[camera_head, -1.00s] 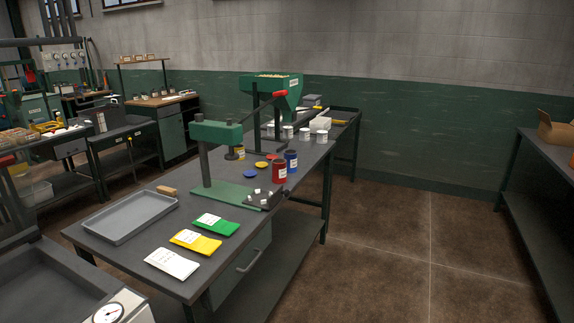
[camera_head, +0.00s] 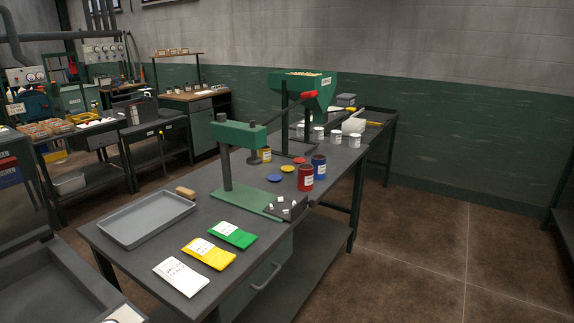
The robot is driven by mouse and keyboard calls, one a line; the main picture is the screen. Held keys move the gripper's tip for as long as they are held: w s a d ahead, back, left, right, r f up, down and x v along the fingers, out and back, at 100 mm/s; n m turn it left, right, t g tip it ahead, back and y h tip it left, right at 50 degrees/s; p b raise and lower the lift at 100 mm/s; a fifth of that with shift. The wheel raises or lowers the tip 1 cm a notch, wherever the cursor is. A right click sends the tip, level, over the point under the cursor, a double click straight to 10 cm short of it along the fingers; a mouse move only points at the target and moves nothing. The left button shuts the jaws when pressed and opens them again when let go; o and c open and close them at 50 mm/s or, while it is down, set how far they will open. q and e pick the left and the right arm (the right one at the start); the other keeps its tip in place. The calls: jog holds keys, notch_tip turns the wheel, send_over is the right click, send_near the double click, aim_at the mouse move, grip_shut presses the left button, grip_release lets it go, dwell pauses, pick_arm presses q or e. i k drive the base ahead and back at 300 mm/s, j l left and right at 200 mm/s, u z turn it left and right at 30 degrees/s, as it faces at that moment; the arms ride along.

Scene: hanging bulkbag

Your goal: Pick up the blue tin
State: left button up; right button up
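The blue tin (camera_head: 319,166) stands upright on the dark workbench (camera_head: 203,181), near its right edge. A red tin (camera_head: 305,178) stands just in front of it and to its left, close to it or touching. A blue lid (camera_head: 273,178) and a yellow lid (camera_head: 287,168) lie flat to the left of the tins. Neither of my grippers shows in the head view.
A green press (camera_head: 228,170) stands on the bench left of the tins, with a dark plate of small white pieces in front. A grey tray (camera_head: 148,220) and white, yellow and green packets (camera_head: 233,234) lie nearer. A green hopper (camera_head: 303,90) stands behind. Open floor lies right.

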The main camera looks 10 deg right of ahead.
aim_at(318, 167)
jog(key=i+l+u, duration=0.2)
jog(key=i+l, duration=0.15)
jog(key=l, duration=0.25)
jog(key=i+l, duration=0.2)
jog(key=l, duration=0.15)
jog(key=i+l+u, duration=0.15)
jog(key=l, duration=0.2)
jog(key=i+l+u, duration=0.1)
jog(key=l, duration=0.25)
jog(key=i+l+u, duration=0.1)
jog(key=l, duration=0.25)
jog(key=i, duration=0.1)
